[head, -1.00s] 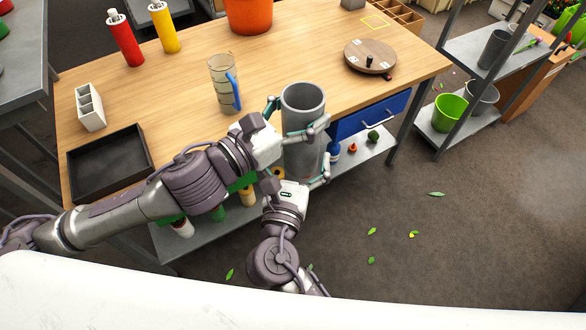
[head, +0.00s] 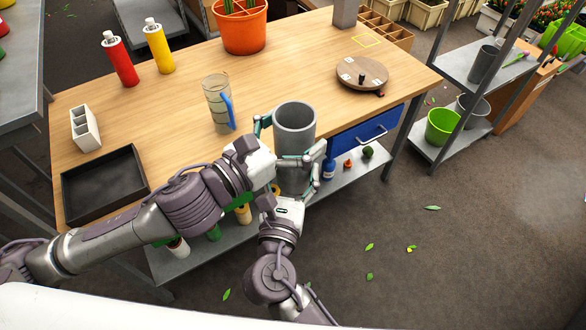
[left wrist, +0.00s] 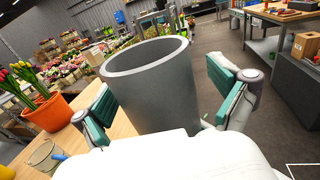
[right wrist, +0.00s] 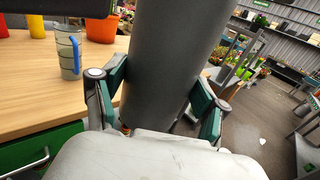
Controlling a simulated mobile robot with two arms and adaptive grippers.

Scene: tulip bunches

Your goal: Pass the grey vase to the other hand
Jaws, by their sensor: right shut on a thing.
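The grey vase (head: 294,122) is a tall, open-topped cylinder, held close to upright at the front edge of the wooden table. My left gripper (head: 288,137) is around its upper part. In the left wrist view the vase (left wrist: 155,90) stands between the spread fingers, with a gap at the right finger, so that gripper looks open. My right gripper (right wrist: 160,92) is shut on the vase lower down, one finger on each side.
On the table (head: 180,115) stand a glass jug with a blue handle (head: 218,105), a black tray (head: 103,185), a white holder (head: 85,128), a red bottle (head: 120,60), an orange pot (head: 241,28) and a round wooden turntable (head: 362,73). A blue drawer (head: 365,128) is right of the vase.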

